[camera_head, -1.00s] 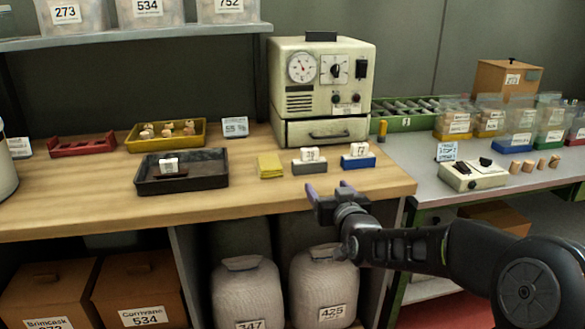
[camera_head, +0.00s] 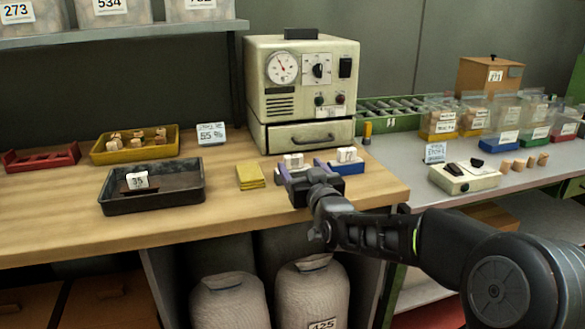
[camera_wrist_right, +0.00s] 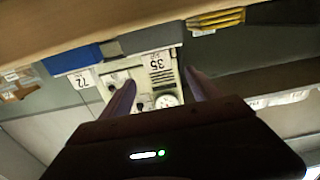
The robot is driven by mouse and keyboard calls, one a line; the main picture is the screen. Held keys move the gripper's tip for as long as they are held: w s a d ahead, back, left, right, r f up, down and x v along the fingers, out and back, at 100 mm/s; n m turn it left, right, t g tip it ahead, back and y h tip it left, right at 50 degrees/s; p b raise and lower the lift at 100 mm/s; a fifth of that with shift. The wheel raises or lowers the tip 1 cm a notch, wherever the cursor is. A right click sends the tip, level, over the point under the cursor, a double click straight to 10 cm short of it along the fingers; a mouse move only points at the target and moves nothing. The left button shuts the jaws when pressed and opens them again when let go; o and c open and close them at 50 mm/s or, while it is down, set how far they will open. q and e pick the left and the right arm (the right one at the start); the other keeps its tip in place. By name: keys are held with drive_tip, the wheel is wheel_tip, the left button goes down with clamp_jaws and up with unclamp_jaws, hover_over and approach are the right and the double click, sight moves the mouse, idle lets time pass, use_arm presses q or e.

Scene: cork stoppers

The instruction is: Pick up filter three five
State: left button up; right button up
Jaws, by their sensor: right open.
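A white block (camera_head: 293,160) stands on a grey base behind my right gripper (camera_head: 302,166). In the wrist view its label (camera_wrist_right: 160,62), upside down, appears to read 35, and the grey base (camera_wrist_right: 145,40) shows above it. The right gripper is open, with its purple fingers on either side of this block in the picture and nothing held. Contact cannot be told. Another white block (camera_head: 138,180), whose label also looks like 35, sits in the black tray (camera_head: 175,204). My left gripper is not in view.
A white block (camera_head: 346,155) on a blue base (camera_head: 348,168) stands close to the right; its label reads 72 in the wrist view (camera_wrist_right: 82,80). A yellow pad (camera_head: 250,176) lies to the left. The oven-like instrument (camera_head: 301,90) stands behind. The bench front is clear.

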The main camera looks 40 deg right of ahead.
sight(295, 158)
drive_tip(key=shift+x, duration=1)
drive_tip(key=x, duration=0.5)
drive_tip(key=shift+w+d, duration=0.1)
drive_tip(key=shift+c, duration=0.3)
drive_tip(key=c, duration=1.4)
